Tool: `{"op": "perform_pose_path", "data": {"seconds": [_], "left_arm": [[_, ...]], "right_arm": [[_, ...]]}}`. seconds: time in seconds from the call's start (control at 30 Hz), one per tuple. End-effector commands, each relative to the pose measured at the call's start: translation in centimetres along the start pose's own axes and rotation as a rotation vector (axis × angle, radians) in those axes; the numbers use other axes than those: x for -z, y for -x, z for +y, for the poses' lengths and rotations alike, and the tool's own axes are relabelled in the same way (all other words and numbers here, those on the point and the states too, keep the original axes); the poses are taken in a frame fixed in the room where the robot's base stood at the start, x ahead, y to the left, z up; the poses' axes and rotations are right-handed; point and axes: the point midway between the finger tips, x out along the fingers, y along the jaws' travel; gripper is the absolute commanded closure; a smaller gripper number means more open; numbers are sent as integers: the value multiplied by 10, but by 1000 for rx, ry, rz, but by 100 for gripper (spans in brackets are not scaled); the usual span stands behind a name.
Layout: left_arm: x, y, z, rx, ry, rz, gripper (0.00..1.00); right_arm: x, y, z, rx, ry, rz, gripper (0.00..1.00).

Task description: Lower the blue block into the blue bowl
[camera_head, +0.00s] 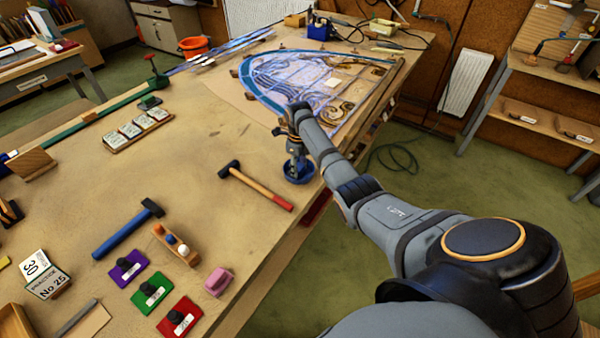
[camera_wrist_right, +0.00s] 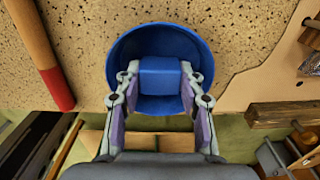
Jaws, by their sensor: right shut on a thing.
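The blue bowl (camera_head: 299,174) sits near the table's right edge, just right of a hammer with a red handle end. It also shows in the right wrist view (camera_wrist_right: 150,38), with its open inside facing the camera. My right gripper (camera_head: 296,155) is right over the bowl, pointing down. In the right wrist view its two fingers are shut on the blue block (camera_wrist_right: 160,76), which lies within the bowl's outline. I cannot tell whether the block touches the bowl's bottom. My left gripper is not in view.
The red-ended hammer (camera_head: 255,186) lies close left of the bowl. The leaded panel (camera_head: 300,80) lies behind it. The table edge is close on the bowl's right.

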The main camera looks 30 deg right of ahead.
Motion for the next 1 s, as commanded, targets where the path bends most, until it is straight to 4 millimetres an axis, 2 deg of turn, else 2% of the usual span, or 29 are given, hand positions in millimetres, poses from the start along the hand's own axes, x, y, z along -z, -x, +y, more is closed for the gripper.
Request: {"op": "perform_pose_path", "data": {"seconds": [0.37,0.4,0.6,0.87,1.0], "left_arm": [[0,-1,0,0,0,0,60],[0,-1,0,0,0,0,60],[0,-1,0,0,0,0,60],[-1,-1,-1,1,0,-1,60],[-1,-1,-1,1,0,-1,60]], "right_arm": [[0,-3,0,0,0,0,83],[0,-3,0,0,0,0,59],[0,-3,0,0,0,0,35],[0,-2,0,0,0,0,35],[-1,12,-1,2,0,-2,35]]}}
